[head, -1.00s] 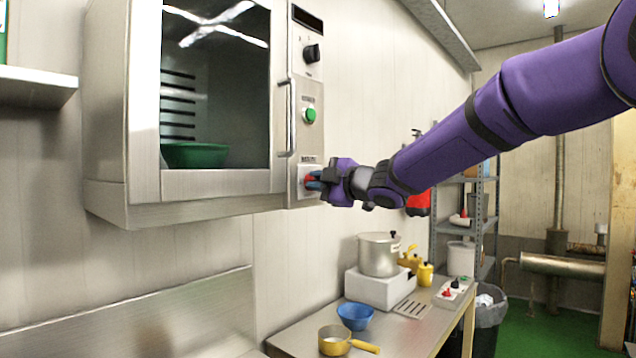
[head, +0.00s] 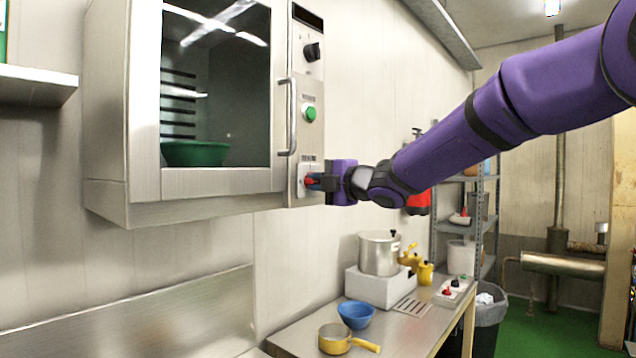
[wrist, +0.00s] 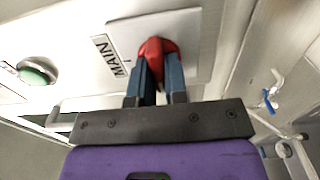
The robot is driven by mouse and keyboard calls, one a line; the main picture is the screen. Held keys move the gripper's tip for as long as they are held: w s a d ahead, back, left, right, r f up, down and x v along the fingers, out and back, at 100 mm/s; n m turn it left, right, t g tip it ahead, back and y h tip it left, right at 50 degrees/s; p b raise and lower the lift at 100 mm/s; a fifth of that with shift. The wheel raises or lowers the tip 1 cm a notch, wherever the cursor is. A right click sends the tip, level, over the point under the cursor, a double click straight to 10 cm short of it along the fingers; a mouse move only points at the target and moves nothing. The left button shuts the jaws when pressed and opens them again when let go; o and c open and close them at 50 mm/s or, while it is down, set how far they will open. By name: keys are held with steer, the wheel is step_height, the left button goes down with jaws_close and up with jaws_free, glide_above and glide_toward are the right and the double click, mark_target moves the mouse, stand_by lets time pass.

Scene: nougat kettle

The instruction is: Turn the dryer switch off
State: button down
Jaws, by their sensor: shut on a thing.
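The dryer (head: 150,185) is a steel wall cabinet with a glass door and a control panel on its right side. At the bottom of the panel is a red switch knob (wrist: 158,48) on a pale plate marked MAIN. My gripper (head: 312,181) reaches the knob from the right, and its blue fingers (wrist: 155,78) are shut on the knob's two sides. The fingers hide part of the knob. The wrist view shows the knob between the fingertips. I cannot read the knob's setting from these views.
Above the red knob are a green button (head: 310,113) and a black dial (head: 312,52). A vertical door handle (head: 289,118) stands close to the panel's left. Below are a counter (head: 300,335) with a pot (head: 379,254), a blue bowl (head: 356,315) and a yellow pan (head: 336,340).

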steer(key=shift+f, duration=0.1)
steer(key=c, duration=1.1)
jaws_free()
steer(key=shift+c, duration=0.2)
steer(key=v, duration=1.1)
